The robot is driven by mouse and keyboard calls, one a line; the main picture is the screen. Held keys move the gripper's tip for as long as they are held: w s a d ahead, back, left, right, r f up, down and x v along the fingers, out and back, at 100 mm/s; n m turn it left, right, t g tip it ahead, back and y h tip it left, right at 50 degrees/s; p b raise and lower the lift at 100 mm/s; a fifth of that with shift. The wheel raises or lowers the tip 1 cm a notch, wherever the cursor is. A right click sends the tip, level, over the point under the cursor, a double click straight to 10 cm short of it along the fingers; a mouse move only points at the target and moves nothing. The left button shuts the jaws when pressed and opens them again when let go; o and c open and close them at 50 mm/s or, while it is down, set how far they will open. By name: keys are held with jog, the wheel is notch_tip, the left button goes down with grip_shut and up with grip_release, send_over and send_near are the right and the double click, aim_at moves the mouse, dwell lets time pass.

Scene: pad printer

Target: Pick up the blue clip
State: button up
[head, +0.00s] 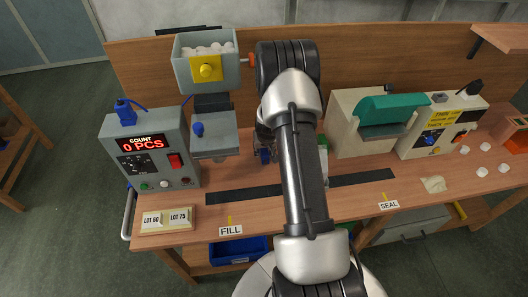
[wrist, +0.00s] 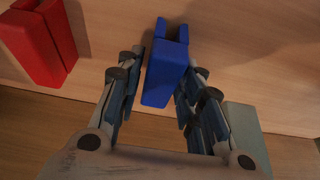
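The blue clip (wrist: 163,75) stands out in the wrist view, near the top middle, with two prongs pointing away from me. My gripper (wrist: 164,68) is open, one finger on each side of the clip's near part. A gap shows on the left; the right finger is very close to the clip, and I cannot tell if it touches. In the head view, a small bit of blue (head: 265,155) shows beside my arm, which hides most of that spot and much of the gripper.
A red clip (wrist: 40,42) lies left of the blue one, and a grey-green block (wrist: 243,117) lies right. On the bench stand a counter box (head: 150,152) at left, a hopper (head: 207,72) behind, and a teal-topped sealer (head: 392,108) at right. The front bench strip is mostly clear.

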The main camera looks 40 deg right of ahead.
jog(key=c, duration=0.4)
jog(key=shift+r, duration=0.15)
jog(key=shift+c, duration=0.2)
